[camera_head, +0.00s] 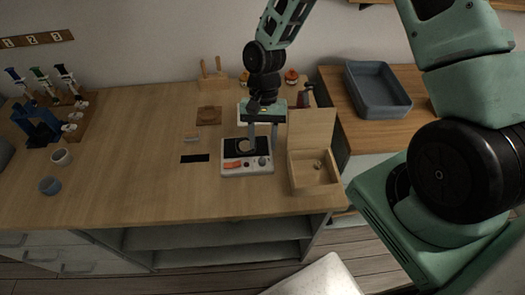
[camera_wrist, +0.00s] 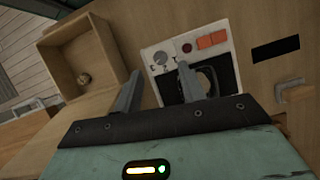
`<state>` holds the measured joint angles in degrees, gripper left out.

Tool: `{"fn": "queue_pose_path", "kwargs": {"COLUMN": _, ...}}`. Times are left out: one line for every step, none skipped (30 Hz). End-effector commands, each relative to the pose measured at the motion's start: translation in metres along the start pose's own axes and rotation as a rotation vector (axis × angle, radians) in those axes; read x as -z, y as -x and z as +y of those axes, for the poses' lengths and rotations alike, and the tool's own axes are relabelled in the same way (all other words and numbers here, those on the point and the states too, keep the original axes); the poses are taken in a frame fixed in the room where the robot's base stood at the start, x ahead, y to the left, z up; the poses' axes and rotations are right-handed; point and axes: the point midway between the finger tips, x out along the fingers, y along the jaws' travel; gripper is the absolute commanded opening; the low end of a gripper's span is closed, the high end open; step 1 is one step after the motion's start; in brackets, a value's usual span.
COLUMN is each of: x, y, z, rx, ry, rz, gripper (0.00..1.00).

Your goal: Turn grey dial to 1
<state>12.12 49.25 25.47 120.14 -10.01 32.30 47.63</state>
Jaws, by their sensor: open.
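The grey dial (camera_head: 262,161) is a small round knob on the front right of a white device (camera_head: 232,172) with a black top plate. In the wrist view the dial (camera_wrist: 160,58) shows with small marks beside it, too small to read. My gripper (camera_head: 262,143) points down over the right part of the device. Its two fingers are apart and nothing is between them. In the wrist view the dial lies just beyond the gap between the fingertips (camera_wrist: 157,76). The right finger covers part of the black plate and its round ring.
The device also has an orange switch (camera_wrist: 212,40) and a dark red button (camera_wrist: 187,46). An open wooden box (camera_head: 300,182) with a small round thing inside stands close on the right. A black strip (camera_head: 195,158) lies left. The table's middle left is clear.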

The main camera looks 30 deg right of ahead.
Motion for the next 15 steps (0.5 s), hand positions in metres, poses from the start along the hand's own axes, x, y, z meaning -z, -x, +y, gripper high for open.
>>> {"fn": "queue_pose_path", "kwargs": {"x": -0.002, "y": -0.010, "z": 0.000, "rx": -0.003, "ry": 0.003, "rz": -0.004, "gripper": 0.40}}
{"fn": "queue_pose_path", "kwargs": {"x": -0.002, "y": -0.015, "z": 0.000, "rx": -0.002, "ry": 0.003, "rz": -0.004, "gripper": 0.40}}
{"fn": "queue_pose_path", "kwargs": {"x": -0.002, "y": -0.021, "z": 0.000, "rx": -0.002, "ry": 0.001, "rz": -0.004, "gripper": 0.40}}
{"fn": "queue_pose_path", "kwargs": {"x": -0.001, "y": -0.025, "z": 0.000, "rx": -0.001, "ry": 0.001, "rz": -0.003, "gripper": 0.40}}
{"fn": "queue_pose_path", "kwargs": {"x": -0.001, "y": -0.029, "z": 0.000, "rx": -0.001, "ry": 0.002, "rz": -0.002, "gripper": 0.40}}
{"fn": "queue_pose_path", "kwargs": {"x": -0.001, "y": -0.034, "z": 0.000, "rx": -0.002, "ry": 0.003, "rz": -0.002, "gripper": 0.40}}
{"fn": "queue_pose_path", "kwargs": {"x": -0.001, "y": -0.037, "z": 0.000, "rx": -0.002, "ry": 0.002, "rz": -0.001, "gripper": 0.40}}
{"fn": "queue_pose_path", "kwargs": {"x": -0.001, "y": -0.039, "z": 0.000, "rx": -0.001, "ry": 0.002, "rz": 0.000, "gripper": 0.40}}
{"fn": "queue_pose_path", "kwargs": {"x": 0.000, "y": -0.042, "z": 0.000, "rx": -0.001, "ry": 0.001, "rz": 0.000, "gripper": 0.40}}
{"fn": "queue_pose_path", "kwargs": {"x": 0.000, "y": -0.044, "z": 0.000, "rx": -0.001, "ry": 0.001, "rz": 0.000, "gripper": 0.40}}
{"fn": "queue_pose_path", "kwargs": {"x": 0.000, "y": -0.045, "z": 0.000, "rx": -0.001, "ry": 0.001, "rz": 0.000, "gripper": 0.40}}
{"fn": "queue_pose_path", "kwargs": {"x": 0.000, "y": -0.046, "z": 0.000, "rx": 0.000, "ry": 0.001, "rz": 0.000, "gripper": 0.40}}
{"fn": "queue_pose_path", "kwargs": {"x": 0.000, "y": -0.047, "z": 0.000, "rx": 0.000, "ry": 0.001, "rz": 0.001, "gripper": 0.40}}
{"fn": "queue_pose_path", "kwargs": {"x": 0.000, "y": -0.047, "z": 0.000, "rx": 0.000, "ry": 0.001, "rz": 0.001, "gripper": 0.40}}
{"fn": "queue_pose_path", "kwargs": {"x": 0.000, "y": -0.048, "z": 0.000, "rx": 0.001, "ry": 0.001, "rz": 0.001, "gripper": 0.40}}
